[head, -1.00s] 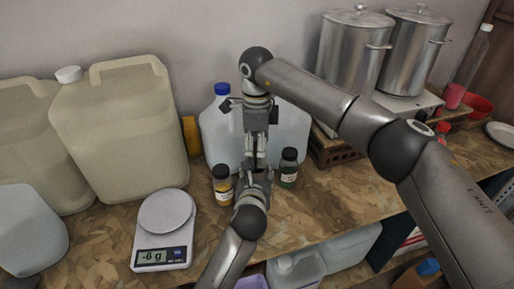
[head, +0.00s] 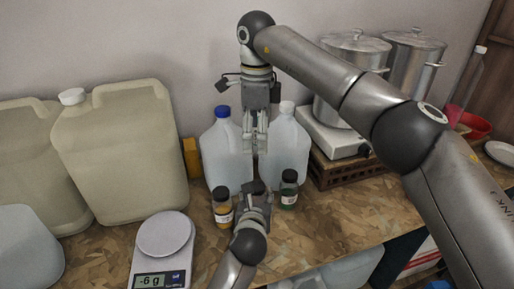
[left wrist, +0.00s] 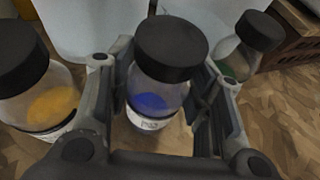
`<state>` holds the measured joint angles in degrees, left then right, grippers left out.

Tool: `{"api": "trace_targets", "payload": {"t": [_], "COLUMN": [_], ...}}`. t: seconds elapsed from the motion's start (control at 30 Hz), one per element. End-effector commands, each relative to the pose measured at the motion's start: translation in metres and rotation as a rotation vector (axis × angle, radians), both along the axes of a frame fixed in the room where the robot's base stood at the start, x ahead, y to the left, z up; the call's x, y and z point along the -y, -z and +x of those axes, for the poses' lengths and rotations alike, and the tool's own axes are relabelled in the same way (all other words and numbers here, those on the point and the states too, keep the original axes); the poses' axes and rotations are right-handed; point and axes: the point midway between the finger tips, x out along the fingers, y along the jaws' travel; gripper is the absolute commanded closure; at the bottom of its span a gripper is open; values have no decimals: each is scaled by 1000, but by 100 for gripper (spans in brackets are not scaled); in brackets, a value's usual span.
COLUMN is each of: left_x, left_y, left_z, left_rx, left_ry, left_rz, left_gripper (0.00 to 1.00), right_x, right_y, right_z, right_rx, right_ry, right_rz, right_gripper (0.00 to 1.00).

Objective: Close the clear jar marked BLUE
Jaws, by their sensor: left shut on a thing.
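The clear jar with blue powder (left wrist: 152,103) stands in the middle of the left wrist view. A black cap (left wrist: 171,48) sits on its mouth; how tight it is cannot be seen. Its white label (left wrist: 148,122) is too blurred to read surely. My left gripper (left wrist: 160,112) is shut around the jar's body, one finger on each side. In the head view my left gripper (head: 256,193) hides most of this jar. My right gripper (head: 256,146) hangs fingers-down above it, apart from the cap; its finger gap is unclear.
A jar with orange powder (head: 223,210) stands close left, one with green (head: 289,192) close right, both black-capped. Behind are two translucent jugs (head: 228,155) (head: 287,148). A scale (head: 163,250) reading -6 g and large beige canisters (head: 120,150) are left. Pots stand back right.

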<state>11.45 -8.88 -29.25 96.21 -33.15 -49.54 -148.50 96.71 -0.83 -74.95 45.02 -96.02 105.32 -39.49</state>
Motion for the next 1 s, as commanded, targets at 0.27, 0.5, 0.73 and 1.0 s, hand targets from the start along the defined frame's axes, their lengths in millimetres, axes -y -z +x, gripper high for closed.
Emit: {"api": "trace_targets", "payload": {"t": [0.27,0.5,0.73,1.0], "left_x": [0,0,0,0], "left_y": [0,-1,-1,-3], "left_z": [0,0,0,-6], "left_rx": [1,1,1,1], "left_ry": [0,0,0,0], "left_rz": [0,0,0,1], "left_gripper": [100,35,28,28], "right_x": [0,0,0,0], "right_y": [-7,-6,-6,-6], "right_z": [0,0,0,0], "right_rx": [1,1,1,1], "right_ry": [-1,0,0,0], "right_rz": [0,0,0,0], "right_gripper": [15,15,15,15]}}
